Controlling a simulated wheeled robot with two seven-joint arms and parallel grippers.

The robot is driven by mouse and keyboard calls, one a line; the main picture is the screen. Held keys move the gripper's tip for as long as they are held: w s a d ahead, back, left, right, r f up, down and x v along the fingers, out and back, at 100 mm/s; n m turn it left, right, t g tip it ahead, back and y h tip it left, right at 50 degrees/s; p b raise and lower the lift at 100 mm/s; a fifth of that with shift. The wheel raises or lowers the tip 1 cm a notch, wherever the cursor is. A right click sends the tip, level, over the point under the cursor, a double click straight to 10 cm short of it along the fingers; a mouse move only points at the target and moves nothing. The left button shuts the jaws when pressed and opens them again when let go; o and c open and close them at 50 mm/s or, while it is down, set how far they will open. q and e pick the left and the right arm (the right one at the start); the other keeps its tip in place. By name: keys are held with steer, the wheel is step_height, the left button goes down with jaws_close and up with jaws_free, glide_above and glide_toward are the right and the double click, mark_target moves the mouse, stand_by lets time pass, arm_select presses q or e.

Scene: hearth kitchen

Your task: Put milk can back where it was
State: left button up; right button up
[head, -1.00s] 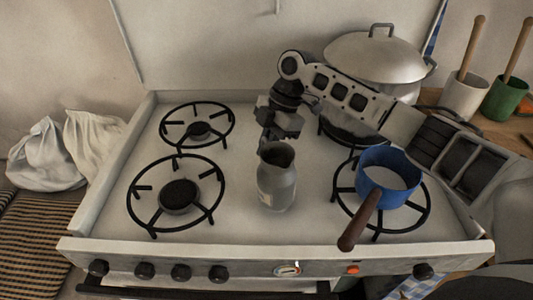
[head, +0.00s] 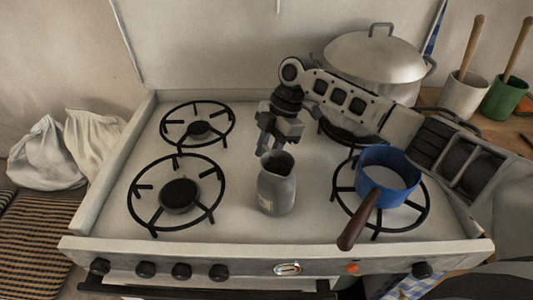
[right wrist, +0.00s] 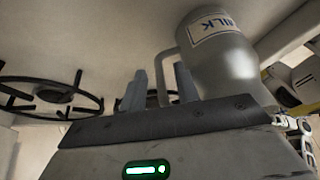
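The grey milk can (head: 277,192) stands upright on the white stove top, between the front left burner and the blue pan. In the right wrist view the can (right wrist: 225,65) shows its MILK label and its loop handle (right wrist: 160,68). My right gripper (head: 276,146) is just behind the can, fingers pointing down. In the wrist view its fingers (right wrist: 158,90) are apart, with the handle showing between them; whether they touch it cannot be told. My left gripper is not in view.
A blue pan (head: 389,162) with a brown handle sits on the front right burner, close to the can's right. A large lidded pot (head: 375,60) stands at the back right. The left burners (head: 178,194) are empty. White sacks (head: 48,155) lie left of the stove.

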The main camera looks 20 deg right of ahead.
steer(key=v, duration=1.1)
steer(key=shift+r+b, duration=0.15)
steer(key=shift+b, duration=0.15)
